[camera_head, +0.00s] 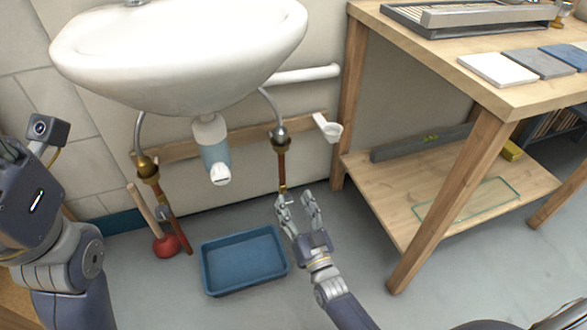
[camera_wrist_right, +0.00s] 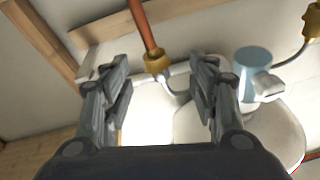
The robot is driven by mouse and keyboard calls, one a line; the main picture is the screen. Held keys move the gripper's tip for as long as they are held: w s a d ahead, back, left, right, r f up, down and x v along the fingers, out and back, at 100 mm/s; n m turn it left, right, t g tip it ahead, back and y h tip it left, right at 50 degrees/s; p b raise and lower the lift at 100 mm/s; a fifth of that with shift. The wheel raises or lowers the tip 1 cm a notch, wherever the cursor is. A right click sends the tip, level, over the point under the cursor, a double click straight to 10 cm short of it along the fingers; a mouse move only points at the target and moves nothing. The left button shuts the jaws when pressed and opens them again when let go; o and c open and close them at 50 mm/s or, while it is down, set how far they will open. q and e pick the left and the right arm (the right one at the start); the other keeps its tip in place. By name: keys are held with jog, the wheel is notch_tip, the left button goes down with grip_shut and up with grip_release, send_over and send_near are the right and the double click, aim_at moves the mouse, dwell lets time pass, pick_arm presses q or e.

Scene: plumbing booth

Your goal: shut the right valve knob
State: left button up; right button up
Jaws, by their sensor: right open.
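The right supply pipe (camera_head: 282,165) is copper and hangs under the right side of the sink in the head view. A small brass valve body (camera_head: 283,188) shows at its lower end. The right valve knob cannot be told apart from my finger there. My right gripper (camera_head: 296,200) is open at that lower end, fingers pointing up toward the pipe. I cannot tell whether it touches. In the right wrist view, the two fingers (camera_wrist_right: 161,85) are spread. The copper pipe (camera_wrist_right: 143,25) and its brass fitting (camera_wrist_right: 156,62) show beyond them; no knob is clear. My left gripper's fingers are not visible.
The white sink (camera_head: 185,50) and its drain trap (camera_head: 213,150) are above left. A blue tray (camera_head: 243,262) and a red plunger (camera_head: 166,245) are on the floor. The wooden workbench (camera_head: 450,75) with its low shelf (camera_head: 390,190) stands close on the right.

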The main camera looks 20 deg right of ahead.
jog(key=s+a+r+t+y+p, duration=0.1)
jog(key=s+r+t, duration=0.1)
jog(key=r, duration=0.7)
jog(key=s+a+r+n+t+y, duration=0.1)
jog(key=s+r+t, duration=0.1)
jog(key=r, duration=0.7)
jog(key=shift+s+p, duration=0.35)
jog(key=shift+p, duration=0.05)
